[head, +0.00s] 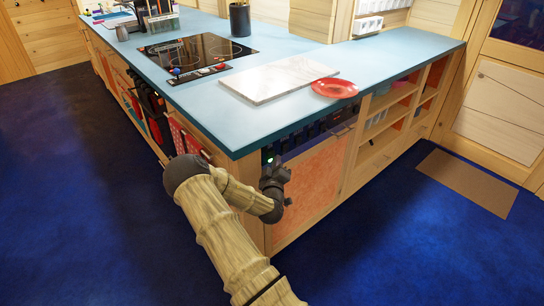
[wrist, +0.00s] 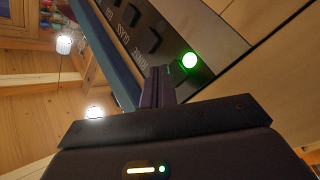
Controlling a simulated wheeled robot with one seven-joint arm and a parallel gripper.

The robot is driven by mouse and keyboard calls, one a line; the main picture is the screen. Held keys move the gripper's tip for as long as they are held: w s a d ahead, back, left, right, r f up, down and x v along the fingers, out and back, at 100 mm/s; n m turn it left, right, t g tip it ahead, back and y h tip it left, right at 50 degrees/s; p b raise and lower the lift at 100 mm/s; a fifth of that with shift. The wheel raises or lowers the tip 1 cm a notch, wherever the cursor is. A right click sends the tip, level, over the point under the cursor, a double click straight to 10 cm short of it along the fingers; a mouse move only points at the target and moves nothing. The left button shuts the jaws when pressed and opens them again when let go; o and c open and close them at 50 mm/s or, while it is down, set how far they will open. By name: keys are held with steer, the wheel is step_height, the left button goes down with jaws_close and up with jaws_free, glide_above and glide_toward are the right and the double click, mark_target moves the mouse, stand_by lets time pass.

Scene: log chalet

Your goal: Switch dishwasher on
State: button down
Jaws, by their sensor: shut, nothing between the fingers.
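The dishwasher (head: 308,190) is built into the front of the island under the blue worktop, with an orange-toned door. Its dark control panel (wrist: 140,32) runs diagonally in the wrist view, with several dark buttons and small labels. A round light or button (wrist: 189,60) glows green at one end of the panel; a small green glow also shows in the head view (head: 270,160). My gripper (wrist: 161,72) is shut and empty, its fingertips at the panel just beside the green light. I cannot tell whether they touch it. In the head view my gripper (head: 272,168) partly hides the panel's left end.
The worktop (head: 210,100) overhangs the panel closely. On it are a cooktop (head: 200,50), a pale marble board (head: 275,80) and a red plate (head: 335,88). Open shelves (head: 385,125) stand right of the dishwasher. The blue floor in front is clear; a brown mat (head: 466,182) lies at right.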

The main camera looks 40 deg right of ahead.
steer(key=s, duration=0.6)
steer(key=shift+d, duration=0.25)
stand_by(0.4)
